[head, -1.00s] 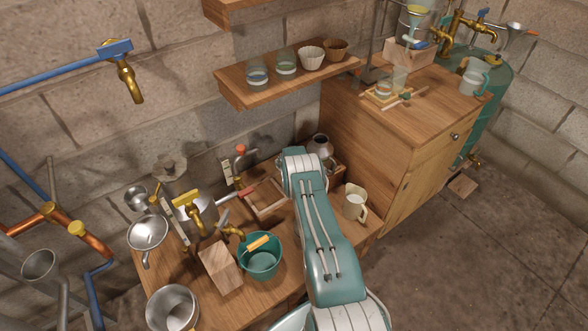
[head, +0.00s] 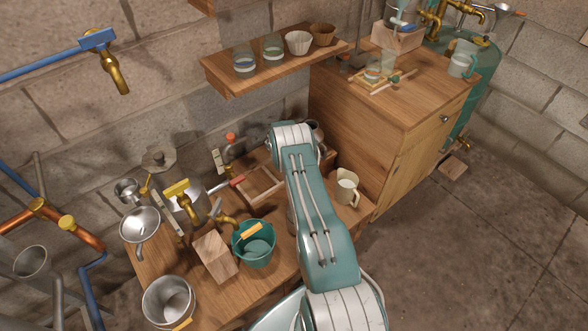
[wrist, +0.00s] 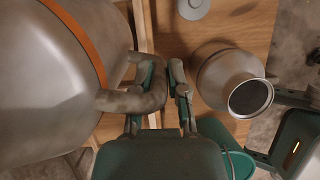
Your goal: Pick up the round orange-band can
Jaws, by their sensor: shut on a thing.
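In the wrist view, a large grey metal can with an orange band (wrist: 80,37) fills the left side, close to the camera. A thick grey curved handle (wrist: 128,101) sticks out from its side toward my fingers. My gripper (wrist: 160,72) is shut on this handle. The can's far side and base lie outside the wrist view, so I cannot tell whether it is lifted. In the head view, my arm hides the gripper and the orange-band can.
A grey can with an open neck (wrist: 228,82) stands just right of my fingers. A teal bucket (head: 254,245), a wooden block (head: 215,256) and a cream jug (head: 344,187) share the low bench. A wooden cabinet (head: 350,135) rises at the right, and a shelf (head: 262,75) hangs behind.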

